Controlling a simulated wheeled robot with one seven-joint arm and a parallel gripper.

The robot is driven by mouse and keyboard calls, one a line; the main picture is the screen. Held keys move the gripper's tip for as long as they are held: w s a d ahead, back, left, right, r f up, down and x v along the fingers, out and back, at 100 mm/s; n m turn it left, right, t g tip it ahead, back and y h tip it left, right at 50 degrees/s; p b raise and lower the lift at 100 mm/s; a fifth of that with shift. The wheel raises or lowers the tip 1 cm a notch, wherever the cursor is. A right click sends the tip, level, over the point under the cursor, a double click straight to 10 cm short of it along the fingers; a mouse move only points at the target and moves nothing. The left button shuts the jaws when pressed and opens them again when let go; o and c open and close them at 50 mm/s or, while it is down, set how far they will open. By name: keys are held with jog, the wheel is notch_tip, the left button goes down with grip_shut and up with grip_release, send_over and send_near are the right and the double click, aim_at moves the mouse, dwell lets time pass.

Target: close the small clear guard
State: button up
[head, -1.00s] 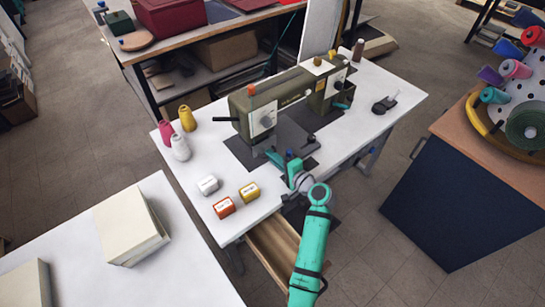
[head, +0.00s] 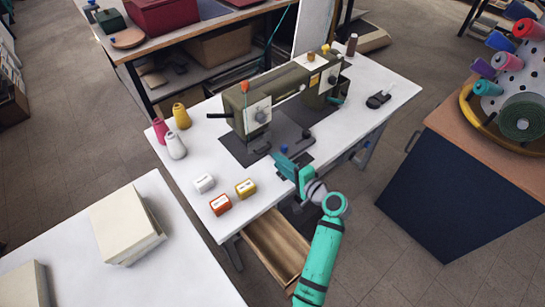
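The olive-green sewing machine (head: 290,92) stands on the white table (head: 366,84). The small clear guard is too small or too transparent to make out, and I cannot tell its position. My gripper (head: 279,159), at the end of the teal arm, is at the front of the machine, below and right of its left end. It seems apart from the machine's head. Its fingers are small and partly hidden, so I cannot tell whether they are open or shut.
White, orange and yellow boxes (head: 246,188) lie left of my gripper. Thread cones (head: 175,145) stand behind them. An open wooden drawer (head: 277,246) juts from the table's front, beside my arm. A small black item (head: 378,100) lies at the table's right.

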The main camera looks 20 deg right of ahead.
jog(key=shift+v, duration=1.7)
jog(key=shift+s, duration=0.1)
